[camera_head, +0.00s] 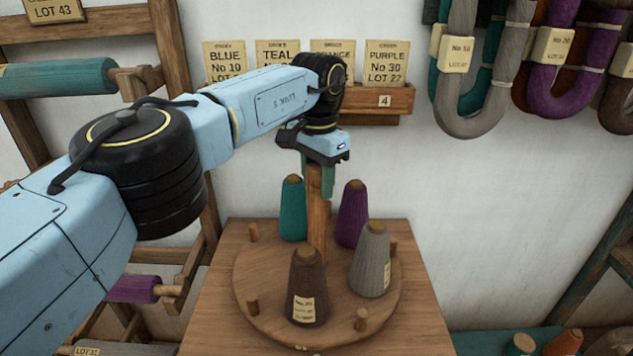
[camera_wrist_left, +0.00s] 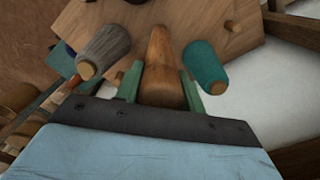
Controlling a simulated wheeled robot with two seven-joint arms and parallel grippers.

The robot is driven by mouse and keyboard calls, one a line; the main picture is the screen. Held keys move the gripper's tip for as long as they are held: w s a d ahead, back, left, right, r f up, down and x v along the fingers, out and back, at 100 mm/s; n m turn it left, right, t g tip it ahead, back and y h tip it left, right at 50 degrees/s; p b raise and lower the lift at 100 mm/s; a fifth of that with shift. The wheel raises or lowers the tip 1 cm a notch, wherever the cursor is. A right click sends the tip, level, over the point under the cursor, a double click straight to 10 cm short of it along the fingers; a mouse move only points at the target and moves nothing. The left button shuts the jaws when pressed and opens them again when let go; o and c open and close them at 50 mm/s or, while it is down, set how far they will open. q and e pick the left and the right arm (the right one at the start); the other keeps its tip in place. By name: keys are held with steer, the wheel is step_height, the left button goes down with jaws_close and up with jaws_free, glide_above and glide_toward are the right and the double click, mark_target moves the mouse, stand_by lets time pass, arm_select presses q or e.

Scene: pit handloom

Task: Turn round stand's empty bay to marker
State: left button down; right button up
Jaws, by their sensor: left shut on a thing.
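The round wooden stand (camera_head: 332,318) rests on a square wooden top. It carries a teal cone (camera_head: 293,212), a purple cone (camera_head: 352,216), a grey cone (camera_head: 370,262) and a labelled brown cone (camera_head: 307,288). Short pegs stand near its rim; the bay on the left, between a rear peg (camera_head: 253,232) and a front peg (camera_head: 252,307), holds no cone. My left gripper (camera_head: 319,180) is shut on the upright centre post (camera_head: 318,222). In the left wrist view its fingers (camera_wrist_left: 161,86) lie on both sides of the post. I cannot make out a marker. My right gripper is out of view.
Order cards (camera_head: 385,62) stand on a wall rack behind the stand. Yarn hanks (camera_head: 460,80) hang at upper right. A wooden frame with a teal roll (camera_head: 60,78) is at left. More cones (camera_head: 563,343) sit at lower right.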

arm_select(q)
steer(key=shift+f+n+b, duration=0.2)
steer(key=shift+n+b, duration=0.8)
steer(key=shift+b, duration=0.9)
steer(key=shift+s+a+n, duration=0.1)
steer(key=shift+n, duration=0.2)
steer(key=shift+n+p, duration=0.3)
steer(key=shift+p, duration=0.05)
steer(key=c, duration=0.9)
jaws_free()
steer(key=shift+r, duration=0.1)
steer(key=shift+r, duration=0.2)
step_height(320, 180, up, 13)
steer(key=p, duration=1.3)
